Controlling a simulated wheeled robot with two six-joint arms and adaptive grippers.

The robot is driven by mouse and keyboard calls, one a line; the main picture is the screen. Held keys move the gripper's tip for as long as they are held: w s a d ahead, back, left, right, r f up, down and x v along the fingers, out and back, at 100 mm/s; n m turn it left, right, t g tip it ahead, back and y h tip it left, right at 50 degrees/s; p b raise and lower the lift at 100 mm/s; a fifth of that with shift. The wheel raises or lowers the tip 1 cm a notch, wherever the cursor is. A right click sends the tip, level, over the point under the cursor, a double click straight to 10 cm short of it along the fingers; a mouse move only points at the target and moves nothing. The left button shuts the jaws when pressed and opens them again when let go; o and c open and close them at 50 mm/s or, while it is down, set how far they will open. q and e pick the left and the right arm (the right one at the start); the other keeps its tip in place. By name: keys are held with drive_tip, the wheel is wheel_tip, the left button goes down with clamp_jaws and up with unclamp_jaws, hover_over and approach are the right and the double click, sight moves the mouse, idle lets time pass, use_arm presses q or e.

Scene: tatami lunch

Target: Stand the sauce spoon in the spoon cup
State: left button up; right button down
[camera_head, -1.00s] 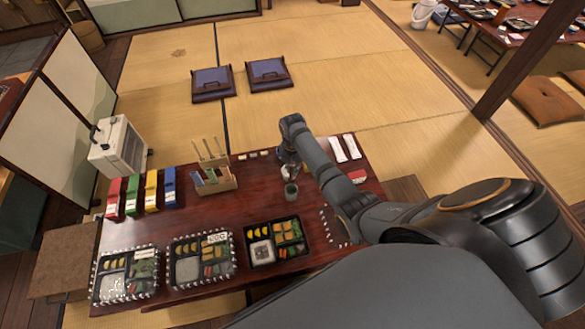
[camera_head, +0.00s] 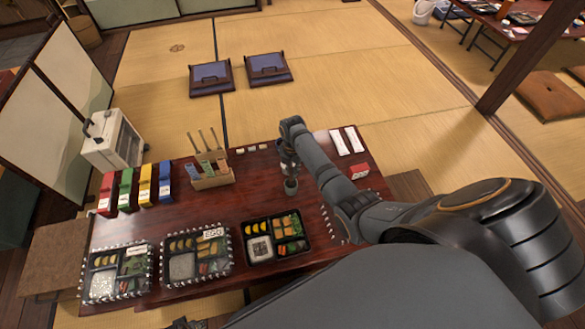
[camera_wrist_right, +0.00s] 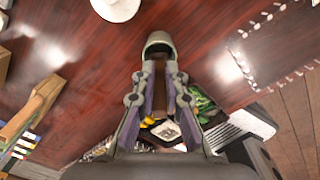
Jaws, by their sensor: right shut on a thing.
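My right gripper (camera_head: 287,160) reaches down over the table's far side, right of the middle. The grey-green spoon cup (camera_head: 291,187) stands upright on the table just below it. In the wrist view the cup's rounded rim (camera_wrist_right: 158,42) shows just beyond the fingertips of the right gripper (camera_wrist_right: 160,82). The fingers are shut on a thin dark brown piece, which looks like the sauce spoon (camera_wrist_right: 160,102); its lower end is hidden. I cannot tell whether it is inside the cup. A dark part at the bottom edge looks like my left gripper (camera_head: 185,323), mostly cut off.
A wooden holder (camera_head: 212,181) with upright sticks stands left of the cup. Coloured boxes (camera_head: 146,185) stand farther left. Several bento boxes (camera_head: 248,252) line the near edge. A red-and-white box (camera_head: 360,171) and white packets (camera_head: 346,141) lie right of the arm. The table centre is clear.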

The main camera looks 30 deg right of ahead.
use_arm(q)
drive_tip(key=shift+w+d+r+b, duration=0.3)
drive_tip(key=shift+w+r, duration=0.3)
drive_tip(key=shift+r, duration=0.3)
drive_tip(key=shift+w+d+r+b, duration=0.3)
drive_tip(key=shift+w+r, duration=0.25)
drive_tip(key=shift+r, duration=0.3)
use_arm(e)
drive_tip(key=shift+f, duration=1.2)
drive_tip(key=c, duration=1.3)
unclamp_jaws()
wheel_tip(320, 180, up, 12)
